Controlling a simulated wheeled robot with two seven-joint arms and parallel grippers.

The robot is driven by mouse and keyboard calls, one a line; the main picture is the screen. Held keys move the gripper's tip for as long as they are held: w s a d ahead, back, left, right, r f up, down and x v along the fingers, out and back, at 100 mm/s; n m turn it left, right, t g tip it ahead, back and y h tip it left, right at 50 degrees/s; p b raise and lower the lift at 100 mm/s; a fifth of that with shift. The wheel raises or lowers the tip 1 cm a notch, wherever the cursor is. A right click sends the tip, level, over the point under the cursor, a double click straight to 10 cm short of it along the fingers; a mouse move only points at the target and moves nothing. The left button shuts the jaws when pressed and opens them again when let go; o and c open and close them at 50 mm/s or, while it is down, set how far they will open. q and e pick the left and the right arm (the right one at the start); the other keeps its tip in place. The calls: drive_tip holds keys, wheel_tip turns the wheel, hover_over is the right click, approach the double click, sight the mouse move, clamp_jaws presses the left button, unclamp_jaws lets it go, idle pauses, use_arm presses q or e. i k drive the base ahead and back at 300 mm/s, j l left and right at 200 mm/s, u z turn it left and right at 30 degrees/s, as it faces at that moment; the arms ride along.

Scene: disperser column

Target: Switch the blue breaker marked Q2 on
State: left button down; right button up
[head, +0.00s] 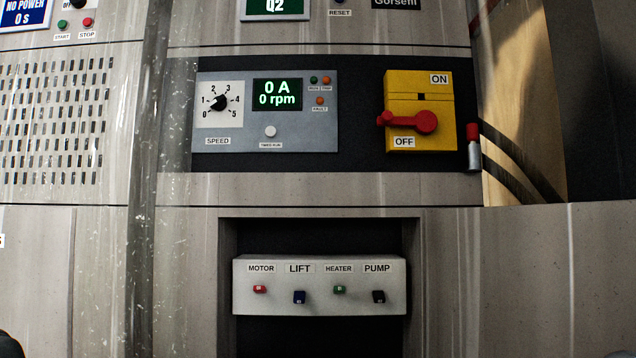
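The blue breaker (299,297) is a small blue toggle under the LIFT label on a white breaker box (318,304). The box sits in a dark recess low in the panel. The blue toggle hangs lower than the red toggle (260,289) under MOTOR and the green toggle (339,289) under HEATER. The black toggle (378,296) under PUMP also hangs low. The marks on the toggles are too small to read surely.
A yellow switch plate (434,96) carries a red rotary handle (408,121) between ON and OFF. A grey control panel (218,129) has a speed dial and a display reading 0 A, 0 rpm. A vertical pipe (150,150) stands left of the recess. The space before the breaker box looks clear.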

sight(299, 296)
drive_tip(key=i+j+z, duration=0.25)
drive_tip(key=i, duration=0.25)
drive_tip(key=i+j+z, duration=0.3)
drive_tip(key=i, duration=0.15)
